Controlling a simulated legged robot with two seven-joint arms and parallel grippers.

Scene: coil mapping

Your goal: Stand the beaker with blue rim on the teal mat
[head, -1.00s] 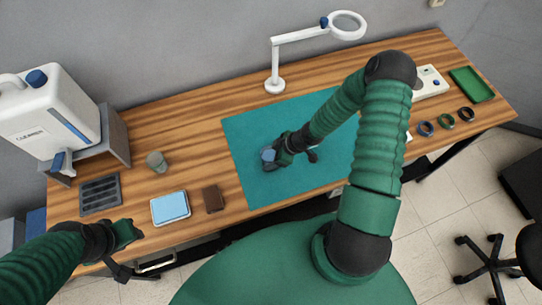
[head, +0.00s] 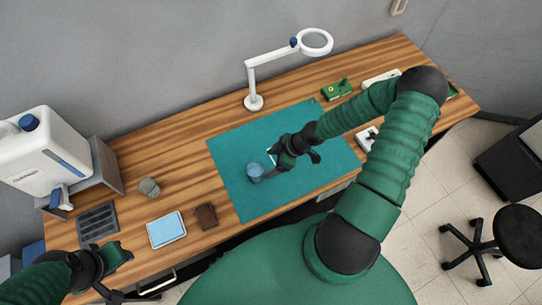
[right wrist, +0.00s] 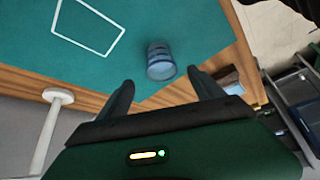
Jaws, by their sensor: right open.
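The beaker with the blue rim (head: 255,171) stands upright on the teal mat (head: 238,203), near its left part. The beaker also shows in the right wrist view (right wrist: 160,62), ahead of the fingertips with a visible gap. My right gripper (head: 271,168) is open and empty, just right of the beaker; its two fingers (right wrist: 162,86) are spread apart in the wrist view. My left gripper (head: 122,272) is at the lower left by the table's front edge, away from the beaker; its jaw state is unclear.
A second, greyish beaker (head: 149,187) stands left of the mat. A dark rack (head: 97,223), a light blue box (head: 166,230) and a brown wallet-like item (head: 206,216) lie near the front edge. A magnifier lamp (head: 254,102) stands behind the mat. The mat's front is clear.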

